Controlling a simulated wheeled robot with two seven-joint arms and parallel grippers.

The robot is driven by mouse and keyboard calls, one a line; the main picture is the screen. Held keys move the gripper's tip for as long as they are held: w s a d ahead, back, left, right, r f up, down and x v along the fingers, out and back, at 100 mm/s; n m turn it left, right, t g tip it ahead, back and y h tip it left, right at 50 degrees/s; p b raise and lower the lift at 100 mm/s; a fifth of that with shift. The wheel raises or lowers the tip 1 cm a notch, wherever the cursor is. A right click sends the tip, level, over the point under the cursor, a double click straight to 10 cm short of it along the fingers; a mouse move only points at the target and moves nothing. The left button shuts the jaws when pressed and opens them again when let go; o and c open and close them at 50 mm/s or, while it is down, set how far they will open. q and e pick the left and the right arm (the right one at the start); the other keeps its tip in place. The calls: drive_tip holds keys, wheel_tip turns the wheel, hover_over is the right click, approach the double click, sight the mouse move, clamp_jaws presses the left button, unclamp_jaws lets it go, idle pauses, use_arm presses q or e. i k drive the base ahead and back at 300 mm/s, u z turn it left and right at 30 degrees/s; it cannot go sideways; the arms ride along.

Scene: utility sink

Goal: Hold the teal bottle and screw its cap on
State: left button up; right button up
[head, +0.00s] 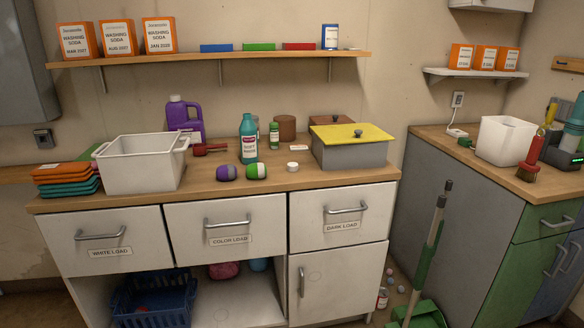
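The teal bottle (249,140) stands upright on the wooden counter, right of the middle of the white tub. It has a white label and a narrower neck at the top. A small white cap-like disc (292,167) lies on the counter to the right of the bottle, apart from it. Whether it is the bottle's cap I cannot tell for sure. Neither of my grippers shows in the head view.
A white tub (141,170) stands left and a grey box with a yellow lid (351,146) right. Purple (227,173) and green-white (257,172) rolls lie before the bottle. A red scoop (209,149) and purple jug (186,117) are behind left. The counter's front edge is clear.

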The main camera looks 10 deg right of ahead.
sight(247, 129)
drive_tip(key=z, duration=0.35)
drive_tip(key=i, duration=1.1)
drive_tip(key=u, duration=0.55)
